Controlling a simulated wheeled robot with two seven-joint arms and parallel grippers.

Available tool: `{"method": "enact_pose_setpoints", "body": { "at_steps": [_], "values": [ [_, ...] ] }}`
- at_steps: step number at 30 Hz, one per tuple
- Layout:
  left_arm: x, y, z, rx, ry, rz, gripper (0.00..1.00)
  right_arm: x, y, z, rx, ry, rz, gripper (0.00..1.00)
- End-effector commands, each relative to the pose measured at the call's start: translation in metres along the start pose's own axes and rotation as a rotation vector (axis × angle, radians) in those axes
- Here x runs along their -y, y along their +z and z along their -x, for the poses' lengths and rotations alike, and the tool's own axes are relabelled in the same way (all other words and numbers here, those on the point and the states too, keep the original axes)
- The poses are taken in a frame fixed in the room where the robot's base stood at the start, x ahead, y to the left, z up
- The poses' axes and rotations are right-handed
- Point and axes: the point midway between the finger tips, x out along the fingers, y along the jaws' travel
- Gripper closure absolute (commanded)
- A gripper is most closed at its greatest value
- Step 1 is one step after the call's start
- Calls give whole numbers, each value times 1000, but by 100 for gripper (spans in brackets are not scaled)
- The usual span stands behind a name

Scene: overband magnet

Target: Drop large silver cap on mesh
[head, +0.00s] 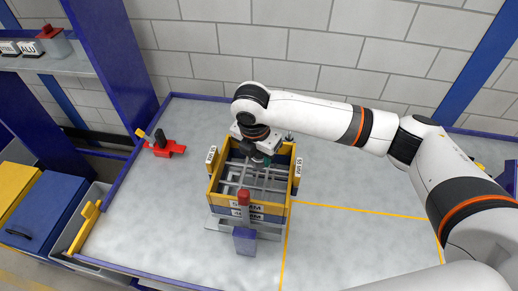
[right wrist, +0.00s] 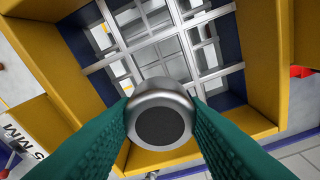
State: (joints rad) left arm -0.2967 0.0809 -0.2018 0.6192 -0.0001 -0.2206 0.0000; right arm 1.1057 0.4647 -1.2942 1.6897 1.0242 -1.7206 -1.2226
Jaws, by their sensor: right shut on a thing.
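The large silver cap (right wrist: 160,92) is a round metal piece with a dark end face, seen large in the right wrist view. My right gripper (right wrist: 160,122) is shut on it, with a green finger on each side. The mesh (right wrist: 118,62) of crossed silver bars lies behind the cap, inside a yellow frame (right wrist: 262,62); the height of the cap over the bars is hard to judge. In the head view my right gripper (head: 262,155) is over the back part of the mesh (head: 262,184), and the cap is hidden there. My left gripper is not in view.
The framed box stands on a grey table with a blue edge (head: 171,118). A red clamp-like tool (head: 165,148) lies to the left. A red-topped post (head: 243,197) and a blue block (head: 244,240) are at the box's front. The table right of the box is clear.

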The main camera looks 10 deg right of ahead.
Motion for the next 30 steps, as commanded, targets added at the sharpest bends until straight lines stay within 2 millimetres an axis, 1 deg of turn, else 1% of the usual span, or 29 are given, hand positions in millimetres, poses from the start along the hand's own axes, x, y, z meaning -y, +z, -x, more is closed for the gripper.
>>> {"method": "enact_pose_setpoints", "body": {
  "at_steps": [1,3,6,7,11,14,19,23,26,30],
  "values": [
    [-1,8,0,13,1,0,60,0,0,0,0,0,0,84],
    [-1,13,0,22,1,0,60,0,0,0,0,0,1,84],
    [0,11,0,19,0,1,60,0,0,0,0,0,1,84],
    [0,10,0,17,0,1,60,0,0,0,0,0,0,58],
    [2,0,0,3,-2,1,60,0,0,0,0,0,0,37],
    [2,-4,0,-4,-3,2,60,0,0,0,0,0,0,36],
    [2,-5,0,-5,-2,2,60,0,0,0,0,0,0,36],
    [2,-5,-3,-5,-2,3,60,1,0,7,-1,-1,0,36],
    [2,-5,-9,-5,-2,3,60,1,0,21,-1,-4,2,36],
    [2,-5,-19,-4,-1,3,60,2,0,51,-2,-6,1,36]
  ]
}}
